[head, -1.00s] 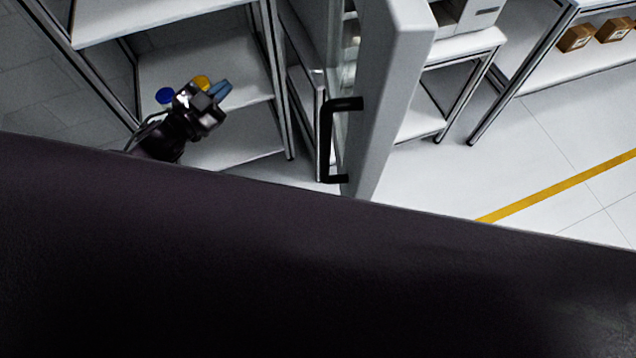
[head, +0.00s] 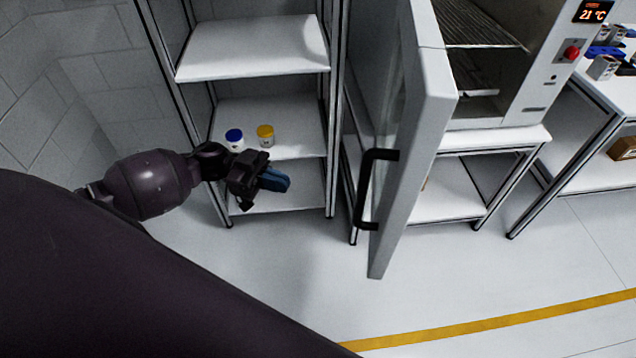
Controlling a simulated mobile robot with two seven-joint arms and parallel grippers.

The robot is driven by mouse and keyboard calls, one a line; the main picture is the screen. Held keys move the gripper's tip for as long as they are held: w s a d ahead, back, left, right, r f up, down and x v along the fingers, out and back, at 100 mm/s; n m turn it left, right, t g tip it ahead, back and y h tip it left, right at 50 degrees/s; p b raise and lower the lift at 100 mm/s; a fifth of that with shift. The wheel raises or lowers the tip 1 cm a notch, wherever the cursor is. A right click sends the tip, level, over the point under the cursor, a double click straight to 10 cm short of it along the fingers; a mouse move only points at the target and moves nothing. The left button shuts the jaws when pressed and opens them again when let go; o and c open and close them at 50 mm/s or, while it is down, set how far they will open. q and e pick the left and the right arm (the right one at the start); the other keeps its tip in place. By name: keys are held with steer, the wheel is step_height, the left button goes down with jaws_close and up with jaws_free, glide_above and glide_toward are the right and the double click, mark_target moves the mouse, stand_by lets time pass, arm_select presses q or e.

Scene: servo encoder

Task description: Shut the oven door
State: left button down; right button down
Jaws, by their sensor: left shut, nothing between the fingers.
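The oven (head: 525,92) stands at the upper right in the head view, with wire racks inside and a display reading 21 °C. Its grey door (head: 416,150) stands wide open, swung out toward me, seen nearly edge-on. A black bar handle (head: 366,190) is on the left face of the door. My left gripper (head: 275,181) is shut and empty, with blue fingertips, to the left of the handle and apart from it. It is in front of the shelf unit. My right gripper is not in view.
A metal shelf unit (head: 252,50) stands left of the door, with a blue-lidded jar (head: 234,140) and a yellow-lidded jar (head: 265,136). The oven rests on a white table (head: 495,138). Another bench (head: 600,97) is at right. A yellow line (head: 490,322) crosses the clear floor.

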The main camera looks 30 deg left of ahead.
arm_select(q)
steer(key=w+d+p, duration=0.1)
steer(key=d+p, duration=0.1)
steer(key=d, duration=1.1)
steer(key=shift+w+d, duration=0.25)
steer(key=shift+w, duration=0.15)
